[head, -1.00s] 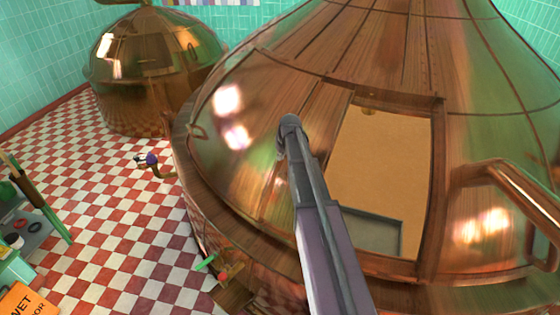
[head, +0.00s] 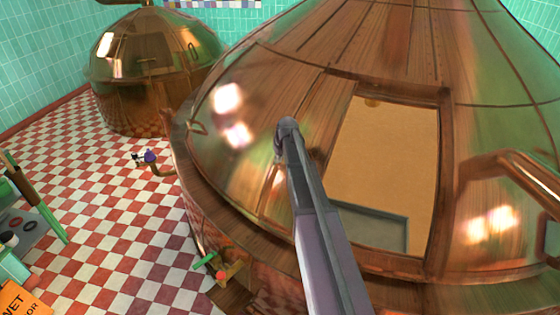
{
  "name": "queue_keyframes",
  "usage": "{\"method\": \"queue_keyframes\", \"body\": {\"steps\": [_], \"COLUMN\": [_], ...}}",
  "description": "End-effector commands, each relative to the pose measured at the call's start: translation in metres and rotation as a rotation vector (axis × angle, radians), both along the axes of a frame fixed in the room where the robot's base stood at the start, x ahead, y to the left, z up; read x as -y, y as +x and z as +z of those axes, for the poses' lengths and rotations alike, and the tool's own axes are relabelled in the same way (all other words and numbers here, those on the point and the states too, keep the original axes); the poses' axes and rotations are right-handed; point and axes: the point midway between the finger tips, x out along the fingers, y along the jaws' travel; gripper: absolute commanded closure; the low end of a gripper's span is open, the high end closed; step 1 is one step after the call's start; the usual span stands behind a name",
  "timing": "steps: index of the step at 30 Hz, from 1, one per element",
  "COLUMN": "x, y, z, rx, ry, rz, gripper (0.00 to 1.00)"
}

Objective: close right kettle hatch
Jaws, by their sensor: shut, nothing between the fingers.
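The right kettle (head: 500,110) is the large copper dome filling the middle and right of the head view. Its hatch opening (head: 390,150) is uncovered, with a tan inside surface and a grey edge low down. A copper panel (head: 312,105) lies left of the opening; I cannot tell whether it is the hatch cover. My arm rises from the bottom middle and crosses in front of the opening's left side. My gripper does not show; the arm's end is hidden behind its own link.
A smaller copper kettle (head: 145,75) stands at the back left. A curved copper pipe (head: 525,170) sits on the right. The checkered floor (head: 110,220) between is mostly clear.

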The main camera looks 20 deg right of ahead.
Motion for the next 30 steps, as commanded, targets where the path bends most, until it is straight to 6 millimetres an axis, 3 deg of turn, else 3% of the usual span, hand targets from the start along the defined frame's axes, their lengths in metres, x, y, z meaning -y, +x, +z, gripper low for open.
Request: {"method": "queue_keyframes", "body": {"steps": [8,24,30], "x": [-0.001,-0.001,0.007], "y": [0.006,0.007,-0.009], "z": [-0.018,-0.020,-0.020], "rx": [0.000,0.000,-0.003], "ry": [0.000,0.000,-0.002], "rz": [0.000,0.001,0.015], "gripper": [1.00,1.00,1.00]}}
